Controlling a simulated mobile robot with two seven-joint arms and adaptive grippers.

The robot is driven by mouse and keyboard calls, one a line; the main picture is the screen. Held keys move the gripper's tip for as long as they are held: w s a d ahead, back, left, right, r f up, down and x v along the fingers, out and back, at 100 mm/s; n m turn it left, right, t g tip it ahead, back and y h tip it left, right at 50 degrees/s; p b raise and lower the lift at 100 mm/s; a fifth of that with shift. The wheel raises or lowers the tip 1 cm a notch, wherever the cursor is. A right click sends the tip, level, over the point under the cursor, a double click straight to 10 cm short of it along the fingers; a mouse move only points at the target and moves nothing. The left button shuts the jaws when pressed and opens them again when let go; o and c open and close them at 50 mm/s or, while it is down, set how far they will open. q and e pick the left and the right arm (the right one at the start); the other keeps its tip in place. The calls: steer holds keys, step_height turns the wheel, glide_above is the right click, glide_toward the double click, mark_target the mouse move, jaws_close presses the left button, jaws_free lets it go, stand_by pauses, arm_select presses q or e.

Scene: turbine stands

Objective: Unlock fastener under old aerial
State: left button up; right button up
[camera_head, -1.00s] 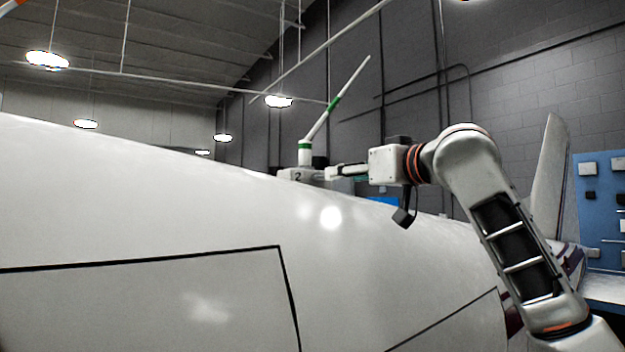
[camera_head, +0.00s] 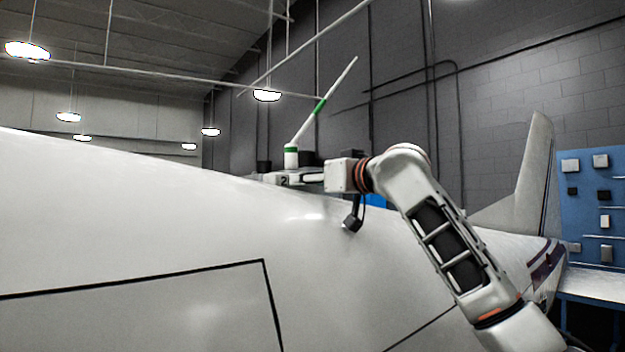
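The aerial (camera_head: 320,108) is a white rod with green bands, leaning up to the right. It rises from a short white post with a green ring, on a pale mount (camera_head: 272,179) on top of the white fuselage. The fingers overlap the mount in the picture, so touch and opening cannot be told. The fastener under the aerial cannot be made out. My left gripper is out of view.
The curved white fuselage (camera_head: 130,220) fills the lower left, with dark panel lines. A tail fin (camera_head: 530,185) rises at the right. A blue tool board (camera_head: 585,220) stands behind a pale bench (camera_head: 595,287) at the far right. The air above the fuselage is free.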

steer(key=c, duration=1.1)
steer(key=shift+n, duration=0.7)
steer(key=o, duration=1.1)
steer(key=shift+s, duration=0.1)
steer(key=v, duration=1.2)
